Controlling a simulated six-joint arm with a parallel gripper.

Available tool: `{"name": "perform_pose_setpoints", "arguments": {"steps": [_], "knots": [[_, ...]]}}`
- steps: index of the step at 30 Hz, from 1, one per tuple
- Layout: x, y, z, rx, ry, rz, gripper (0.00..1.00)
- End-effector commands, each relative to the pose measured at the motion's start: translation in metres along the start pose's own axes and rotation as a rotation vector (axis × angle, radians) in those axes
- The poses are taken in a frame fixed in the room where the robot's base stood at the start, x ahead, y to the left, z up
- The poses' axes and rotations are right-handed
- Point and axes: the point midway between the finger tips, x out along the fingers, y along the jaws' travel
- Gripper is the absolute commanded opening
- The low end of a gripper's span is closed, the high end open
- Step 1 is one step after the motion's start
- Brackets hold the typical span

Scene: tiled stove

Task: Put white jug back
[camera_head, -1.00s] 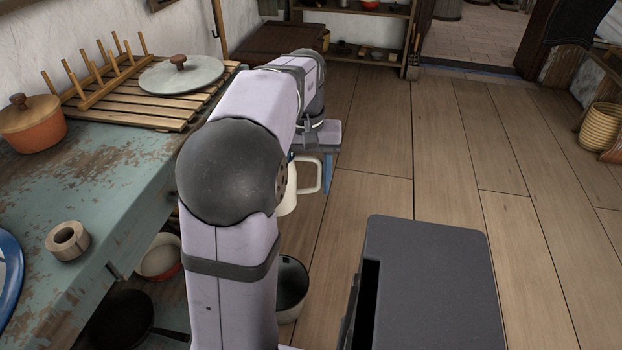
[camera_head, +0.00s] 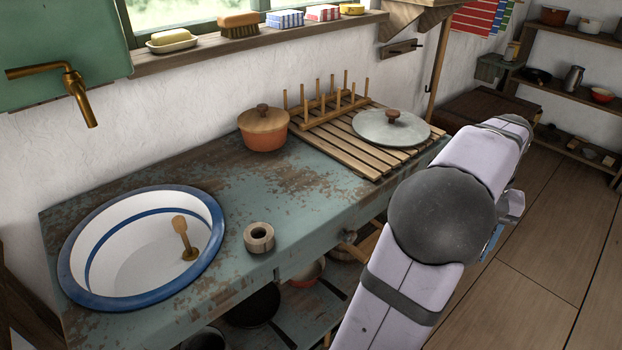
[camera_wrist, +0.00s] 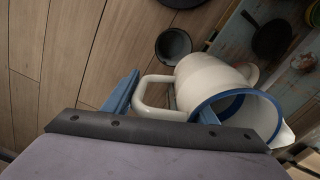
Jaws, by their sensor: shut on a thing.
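The white jug (camera_wrist: 208,73) with a blue rim fills the right middle of the wrist view, tilted in the picture. My gripper (camera_wrist: 165,103) has blue fingers and is shut on the jug, at its handle. The jug hangs clear above the floor. In the head view my arm hides the jug, and only a bit of my gripper (camera_head: 492,243) shows at the right, beyond the worktop's edge.
A worn teal worktop (camera_head: 330,205) carries a sink basin (camera_head: 75,270), a wooden ring (camera_head: 259,238), an orange pot (camera_head: 263,135) and a slatted rack (camera_head: 340,150) with a lid (camera_head: 391,127). Pans sit on the shelf below. Wall shelves (camera_head: 575,85) stand at the far right. Open floor lies right.

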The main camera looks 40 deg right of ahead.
Motion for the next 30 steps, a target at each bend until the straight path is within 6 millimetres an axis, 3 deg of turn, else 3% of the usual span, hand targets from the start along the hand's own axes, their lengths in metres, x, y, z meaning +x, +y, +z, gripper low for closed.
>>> {"name": "perform_pose_setpoints", "arguments": {"steps": [1,20,26,30], "knots": [[-0.024,-0.006,-0.005,-0.034,0.001,0.001,0.0],[-0.15,-0.084,-0.051,-0.454,0.011,0.008,0.0],[-0.181,-0.125,-0.057,-0.608,0.014,0.01,0.0],[-0.196,-0.164,-0.055,-0.729,0.017,0.012,0.0]]}}
